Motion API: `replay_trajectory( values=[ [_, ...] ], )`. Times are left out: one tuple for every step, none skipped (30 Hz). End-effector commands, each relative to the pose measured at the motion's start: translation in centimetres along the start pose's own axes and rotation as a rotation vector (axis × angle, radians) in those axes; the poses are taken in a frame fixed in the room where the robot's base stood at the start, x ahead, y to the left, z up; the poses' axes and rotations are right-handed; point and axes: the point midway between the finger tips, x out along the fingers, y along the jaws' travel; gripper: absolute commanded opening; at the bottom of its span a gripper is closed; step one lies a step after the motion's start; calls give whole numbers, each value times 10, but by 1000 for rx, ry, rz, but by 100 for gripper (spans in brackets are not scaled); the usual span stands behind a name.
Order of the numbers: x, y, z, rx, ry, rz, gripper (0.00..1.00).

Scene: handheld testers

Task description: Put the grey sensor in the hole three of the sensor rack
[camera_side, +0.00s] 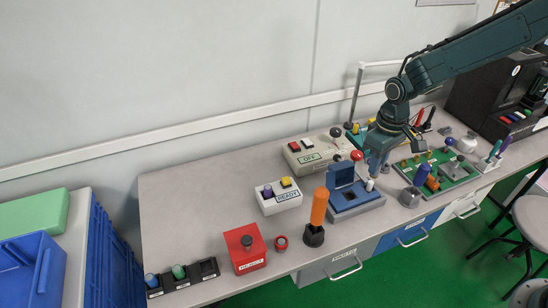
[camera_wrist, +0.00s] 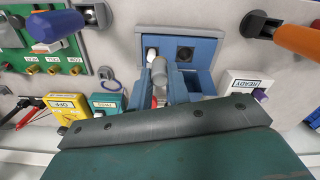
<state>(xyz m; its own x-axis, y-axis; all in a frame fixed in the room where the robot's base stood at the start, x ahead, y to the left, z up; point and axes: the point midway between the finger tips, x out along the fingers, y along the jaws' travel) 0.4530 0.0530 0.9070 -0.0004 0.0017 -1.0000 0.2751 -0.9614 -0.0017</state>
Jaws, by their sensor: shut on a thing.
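My gripper (camera_side: 376,170) is low over the right part of a blue tester with a raised lid (camera_side: 342,177). In the wrist view my gripper (camera_wrist: 166,84) is shut on the grey sensor (camera_wrist: 158,68), a small pale grey cylinder. The fingers mostly hide the sensor in the side view. The tester also shows in the wrist view (camera_wrist: 204,57), with a dark socket and a white post (camera_wrist: 152,53) on its top. The black sensor rack (camera_side: 184,284) lies at the lower left of the side view. A blue and a green sensor stand in it; its right hole looks empty.
An orange-handled tool (camera_side: 319,207) stands upright in a dark holder left of the tester. A green board (camera_side: 456,176) is at right. The table behind the rack is clear.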

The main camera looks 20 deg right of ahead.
Motion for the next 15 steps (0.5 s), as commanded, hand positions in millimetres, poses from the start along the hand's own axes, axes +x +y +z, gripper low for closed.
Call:
replay_trajectory(
  values=[
    [-3, -8, -11, -1, 3, 0, 0],
    [-4, -12, -16, -6, 3, 0, 0],
    [-6, -18, -23, -14, 2, 0, 0],
    [-7, -23, -29, -25, 3, 0, 0],
    [-9, -28, -34, -38, 3, 0, 0],
    [-11, -36, -42, -57, 3, 0, 0],
    [-12, -42, -47, -73, 2, 0, 0],
    [-14, -48, -53, -90, 3, 0, 0],
    [-16, -56, -60, -115, 3, 0, 0],
    [-17, -62, -65, -133, 3, 0, 0],
    [-18, -69, -70, -153, 1, 0, 0],
    [-21, -78, -76, -181, 2, 0, 0],
    [-22, -85, -81, -201, 2, 0, 0],
    [-24, -92, -86, -221, 3, 0, 0],
    [-26, -101, -91, -249, 2, 0, 0]
  ],
)
